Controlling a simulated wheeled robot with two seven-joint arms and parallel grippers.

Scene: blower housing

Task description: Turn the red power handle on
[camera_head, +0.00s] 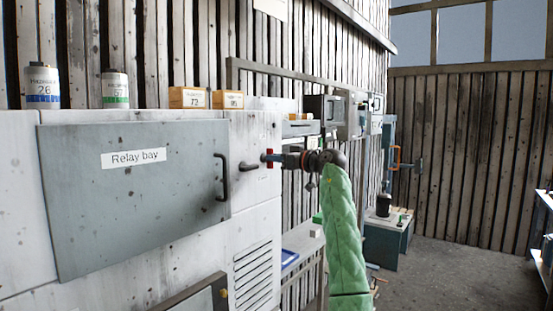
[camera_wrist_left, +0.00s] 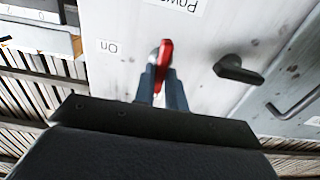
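The red power handle (camera_head: 269,154) is on the front of the pale cabinet, to the right of the Relay bay door. In the left wrist view the red handle (camera_wrist_left: 166,52) stands nearly upright in the picture, under an upside-down "Power" label (camera_wrist_left: 180,4). An upside-down "On" label (camera_wrist_left: 107,47) is to its left. My left gripper (camera_head: 279,158) is at the handle, its blue fingers (camera_wrist_left: 164,82) on both sides of it and close against it. The fingers hide part of the handle. My right gripper is not in view.
A dark latch handle (camera_wrist_left: 238,69) is close beside the red handle; it also shows in the head view (camera_head: 248,166). The grey Relay bay door (camera_head: 135,210) has a dark pull handle (camera_head: 224,178). Bottles and yellow boxes (camera_head: 188,98) stand on the cabinet top. Floor is open at right.

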